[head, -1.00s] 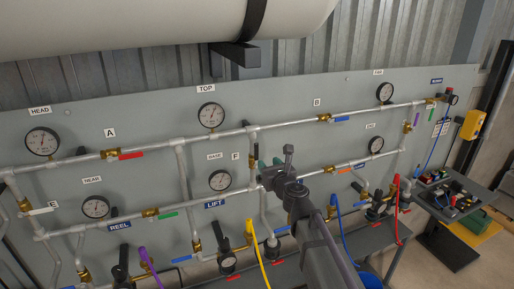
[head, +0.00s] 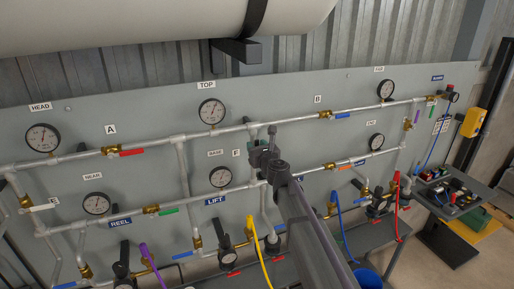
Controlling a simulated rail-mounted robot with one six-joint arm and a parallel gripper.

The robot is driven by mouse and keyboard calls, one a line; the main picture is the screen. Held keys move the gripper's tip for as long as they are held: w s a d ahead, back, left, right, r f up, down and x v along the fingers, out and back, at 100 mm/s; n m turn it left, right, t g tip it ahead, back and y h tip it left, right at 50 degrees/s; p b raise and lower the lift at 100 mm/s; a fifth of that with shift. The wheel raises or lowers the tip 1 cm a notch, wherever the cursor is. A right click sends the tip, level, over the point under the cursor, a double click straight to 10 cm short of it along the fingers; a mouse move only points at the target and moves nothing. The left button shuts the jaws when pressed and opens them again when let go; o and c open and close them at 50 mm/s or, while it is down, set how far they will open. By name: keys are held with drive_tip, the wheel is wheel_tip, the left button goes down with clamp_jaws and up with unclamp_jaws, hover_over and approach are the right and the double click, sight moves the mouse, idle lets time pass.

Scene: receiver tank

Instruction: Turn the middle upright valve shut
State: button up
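The middle upright pipe (head: 254,136), beside the F label (head: 237,154), runs between the upper and lower pipe lines. Its valve is mostly hidden behind my gripper (head: 264,147). My gripper is in front of this upright, about halfway up it. Its dark fingers are small and overlap the dark parts behind them. I cannot tell whether they are apart or shut, or whether they touch the valve handle. The left upright has a brass valve (head: 26,201) with a white handle (head: 42,208). The right upright has a brass valve (head: 408,125) with a purple handle (head: 417,117).
A red-handled valve (head: 131,153) and a blue-handled valve (head: 342,116) sit on the upper line. A gauge (head: 221,177) is left of my gripper. Yellow (head: 258,252), blue and red hoses hang below. A bench with parts (head: 460,196) stands at right.

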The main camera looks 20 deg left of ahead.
clamp_jaws()
drive_tip(key=shift+d, duration=0.1)
idle(0.4)
